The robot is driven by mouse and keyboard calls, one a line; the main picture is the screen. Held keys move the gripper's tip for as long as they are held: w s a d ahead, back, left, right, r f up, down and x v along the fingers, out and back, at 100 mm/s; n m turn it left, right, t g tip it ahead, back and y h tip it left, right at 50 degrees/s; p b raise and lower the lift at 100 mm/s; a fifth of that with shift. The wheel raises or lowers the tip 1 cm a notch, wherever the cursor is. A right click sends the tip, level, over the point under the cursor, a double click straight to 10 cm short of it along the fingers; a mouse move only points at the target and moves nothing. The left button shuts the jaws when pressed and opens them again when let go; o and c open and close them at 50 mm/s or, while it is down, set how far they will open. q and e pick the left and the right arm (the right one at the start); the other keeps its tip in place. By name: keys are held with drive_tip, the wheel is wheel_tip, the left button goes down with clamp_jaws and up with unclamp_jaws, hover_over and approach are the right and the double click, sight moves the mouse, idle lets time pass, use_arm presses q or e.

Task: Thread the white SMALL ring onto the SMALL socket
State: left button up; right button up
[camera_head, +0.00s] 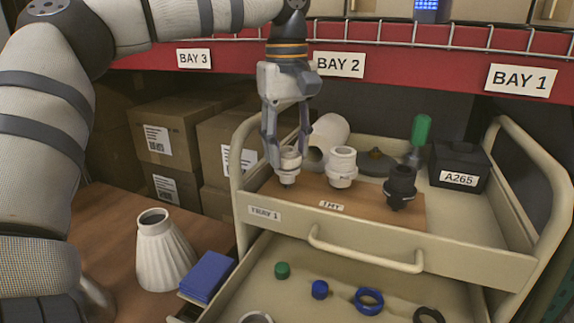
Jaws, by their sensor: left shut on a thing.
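My left gripper (288,160) comes down from above over the left end of the wooden board. Its fingers are closed around a white ring (290,158) at the small white socket (288,179). The ring is at the top of the socket and the two look in line. Both are white, so I cannot tell how far the ring is down around it. A larger white socket (342,168) stands upright to the right, and a black socket (400,188) farther right. My right gripper is not in view.
The board (365,208) lies in the cart's upper tray (470,240). A white shade (330,135), a green-handled tool (420,130) and a black A265 box (459,166) stand behind. The open drawer (335,280) holds a blue ring (369,301) and other small parts.

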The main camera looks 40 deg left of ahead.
use_arm(q)
drive_tip(key=shift+f, duration=0.35)
drive_tip(key=m, duration=0.3)
drive_tip(key=shift+f, duration=0.1)
drive_tip(key=m, duration=0.4)
clamp_jaws()
drive_tip(key=shift+f, duration=0.1)
